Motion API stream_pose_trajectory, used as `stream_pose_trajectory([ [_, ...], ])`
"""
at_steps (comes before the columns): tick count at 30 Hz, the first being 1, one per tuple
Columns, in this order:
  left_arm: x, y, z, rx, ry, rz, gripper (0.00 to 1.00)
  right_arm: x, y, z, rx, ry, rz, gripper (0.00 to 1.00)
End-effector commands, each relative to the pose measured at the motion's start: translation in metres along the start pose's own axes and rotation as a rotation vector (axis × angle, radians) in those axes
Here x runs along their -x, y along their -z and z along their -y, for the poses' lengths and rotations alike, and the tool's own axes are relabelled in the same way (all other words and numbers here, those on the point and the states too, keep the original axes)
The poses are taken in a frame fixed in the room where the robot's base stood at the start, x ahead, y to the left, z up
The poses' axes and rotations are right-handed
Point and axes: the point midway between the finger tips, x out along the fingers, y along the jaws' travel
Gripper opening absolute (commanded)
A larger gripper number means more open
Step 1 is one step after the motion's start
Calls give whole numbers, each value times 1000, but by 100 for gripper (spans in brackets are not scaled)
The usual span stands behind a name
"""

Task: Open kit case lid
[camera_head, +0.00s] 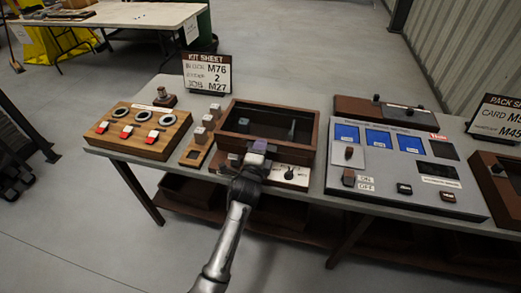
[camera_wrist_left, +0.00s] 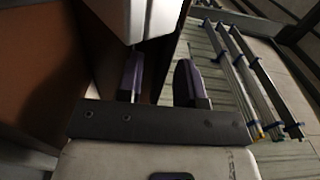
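The kit case is a brown wooden box (camera_head: 226,122) in the middle of the table in the head view. Its top is a brown frame around a dark pane or opening, with small pale shapes showing in it. My left gripper (camera_head: 257,148) is at the middle of the case's front edge, and its arm comes up from below. In the left wrist view, the two purple-grey fingers (camera_wrist_left: 161,82) stand apart, with a brown surface behind and between them. Contact with the case is unclear. My right gripper is in neither view.
A wooden block with rings and red tags (camera_head: 139,132) lies at the left. Small blocks (camera_head: 199,136) stand just left of the case. A grey panel with blue screens (camera_head: 400,165) lies close on the right. A kit sheet sign (camera_head: 207,73) stands behind.

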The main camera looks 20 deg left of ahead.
Motion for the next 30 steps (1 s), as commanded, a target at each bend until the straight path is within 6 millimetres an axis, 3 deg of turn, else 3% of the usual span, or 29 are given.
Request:
stream_pose_trajectory([
  [12, 0, 0, 0, 0, 0, 0, 0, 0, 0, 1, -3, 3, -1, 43],
  [25, 0, 0, 1, 0, -1, 0, 0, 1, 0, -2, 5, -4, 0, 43],
  [30, 0, -1, 8, 0, -15, 1, 0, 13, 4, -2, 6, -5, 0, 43],
])
